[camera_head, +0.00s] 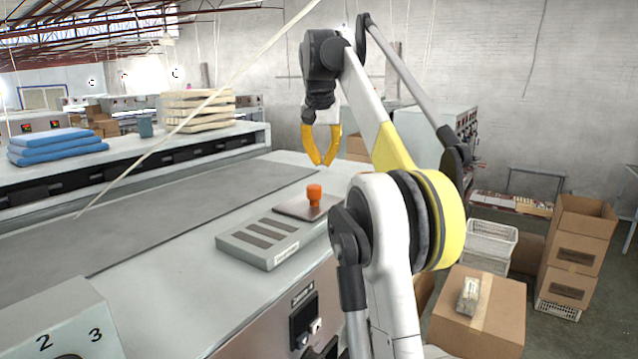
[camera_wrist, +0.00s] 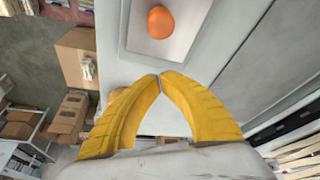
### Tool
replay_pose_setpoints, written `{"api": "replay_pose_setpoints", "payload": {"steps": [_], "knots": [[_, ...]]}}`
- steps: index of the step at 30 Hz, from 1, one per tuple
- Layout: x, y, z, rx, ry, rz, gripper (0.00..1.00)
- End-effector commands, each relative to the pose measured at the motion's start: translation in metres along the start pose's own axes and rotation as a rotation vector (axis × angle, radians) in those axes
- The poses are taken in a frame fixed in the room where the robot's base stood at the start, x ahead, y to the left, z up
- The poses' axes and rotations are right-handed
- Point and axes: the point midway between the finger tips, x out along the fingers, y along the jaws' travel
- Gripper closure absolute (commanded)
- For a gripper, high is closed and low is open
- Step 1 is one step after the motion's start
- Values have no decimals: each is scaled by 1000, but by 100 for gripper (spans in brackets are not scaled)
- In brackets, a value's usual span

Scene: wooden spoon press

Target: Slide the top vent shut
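The top vent (camera_head: 258,246) is a light grey raised panel on the machine top, with several dark slots showing uncovered. Its flat slide plate (camera_head: 291,209) sits at the far right end of the panel and carries an upright orange knob (camera_head: 314,194). In the wrist view the orange knob (camera_wrist: 160,22) stands on the plate (camera_wrist: 140,44), ahead of my fingertips. My gripper (camera_head: 322,163) hangs pointing down above and behind the knob, apart from it. Its yellow fingertips meet in the wrist view (camera_wrist: 160,76), with nothing between them.
The light machine top (camera_head: 150,285) is clear around the vent, with a grey belt (camera_head: 190,205) to the left. Blue folded cloths (camera_head: 55,146) and wooden slats (camera_head: 197,108) lie farther back. Cardboard boxes (camera_head: 480,308) stand on the floor at right.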

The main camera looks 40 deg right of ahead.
Motion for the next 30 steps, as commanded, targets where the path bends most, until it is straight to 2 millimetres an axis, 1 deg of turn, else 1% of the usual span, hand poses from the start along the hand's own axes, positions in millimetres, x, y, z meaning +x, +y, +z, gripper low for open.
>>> {"api": "replay_pose_setpoints", "payload": {"steps": [1, 7, 9, 12, 16, 21, 30], "knots": [[13, 0, 0, 0, 0, 0, 100], [54, 0, 0, -1, 0, 0, 100], [46, -1, 11, -2, 0, -1, 100], [43, -1, 23, -2, 0, -1, 100], [40, -1, 33, -2, 0, -1, 100], [39, -1, 38, -2, 0, -1, 100], [39, -1, 39, -2, 0, -1, 100]]}}
